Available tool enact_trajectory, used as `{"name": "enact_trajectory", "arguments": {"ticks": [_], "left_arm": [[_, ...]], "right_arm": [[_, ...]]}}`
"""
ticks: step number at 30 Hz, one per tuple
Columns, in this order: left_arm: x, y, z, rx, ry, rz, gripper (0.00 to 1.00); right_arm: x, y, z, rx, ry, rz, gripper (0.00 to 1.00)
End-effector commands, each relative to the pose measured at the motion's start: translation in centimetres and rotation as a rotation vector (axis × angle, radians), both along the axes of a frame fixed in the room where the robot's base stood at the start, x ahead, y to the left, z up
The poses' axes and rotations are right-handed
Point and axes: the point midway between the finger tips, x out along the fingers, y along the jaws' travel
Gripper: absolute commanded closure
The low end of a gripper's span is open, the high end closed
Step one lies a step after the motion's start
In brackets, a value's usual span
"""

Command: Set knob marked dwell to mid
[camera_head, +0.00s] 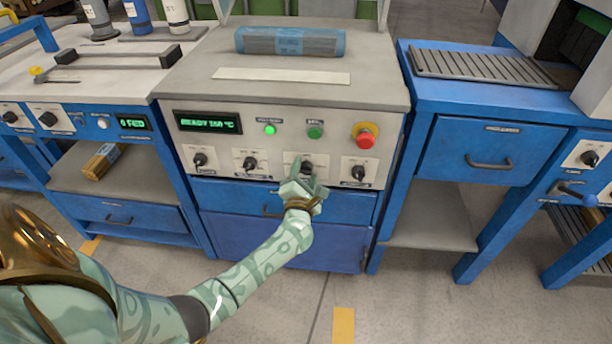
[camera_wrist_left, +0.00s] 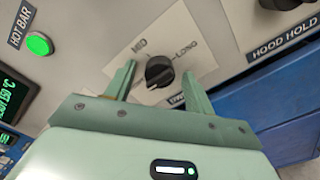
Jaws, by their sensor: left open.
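A black knob (camera_head: 307,168) is third in the row on the grey machine's front panel. My left gripper (camera_head: 305,178) is in front of it. In the left wrist view the knob (camera_wrist_left: 159,72) sits between the two spread fingers of the left gripper (camera_wrist_left: 158,79), with gaps at its sides. Its white plate (camera_wrist_left: 145,38) reads MED at upper left and LONG at right. Its name label (camera_wrist_left: 177,99) is mostly hidden by a finger, so I cannot read it. I cannot tell exactly where the knob points. My right gripper is not in view.
Other knobs (camera_head: 249,163) (camera_head: 358,172) flank it; the right one is labelled HOOD HOLD. Above are a green display (camera_head: 207,122), green lamps (camera_head: 270,129) and a red stop button (camera_head: 365,136). Blue drawers (camera_head: 230,195) lie below.

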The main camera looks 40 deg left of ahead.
Motion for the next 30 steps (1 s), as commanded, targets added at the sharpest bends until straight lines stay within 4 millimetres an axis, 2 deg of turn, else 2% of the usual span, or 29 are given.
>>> {"name": "enact_trajectory", "arguments": {"ticks": [5, 6, 9, 11, 22, 30], "left_arm": [[0.0, 0.03, 0.05, 0.0, 0.0, 0.0, 0.46], [0.0, 0.03, 0.05, 0.0, 0.0, 0.0, 0.49], [-0.01, 0.02, 0.03, 0.0, 0.0, 0.0, 0.77], [-0.02, 0.01, 0.02, 0.0, 0.0, 0.0, 0.91], [-0.04, -0.02, 0.1, 0.036, 0.022, 0.0, 0.91], [-0.07, -0.02, 0.24, 0.177, 0.11, 0.0, 0.91]], "right_arm": [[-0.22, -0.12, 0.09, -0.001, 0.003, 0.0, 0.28], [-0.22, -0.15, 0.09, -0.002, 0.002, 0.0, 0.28], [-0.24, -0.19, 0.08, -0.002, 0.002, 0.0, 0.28], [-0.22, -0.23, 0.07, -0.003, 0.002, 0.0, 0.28], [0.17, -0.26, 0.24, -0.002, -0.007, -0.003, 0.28], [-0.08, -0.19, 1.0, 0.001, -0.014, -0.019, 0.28]]}}
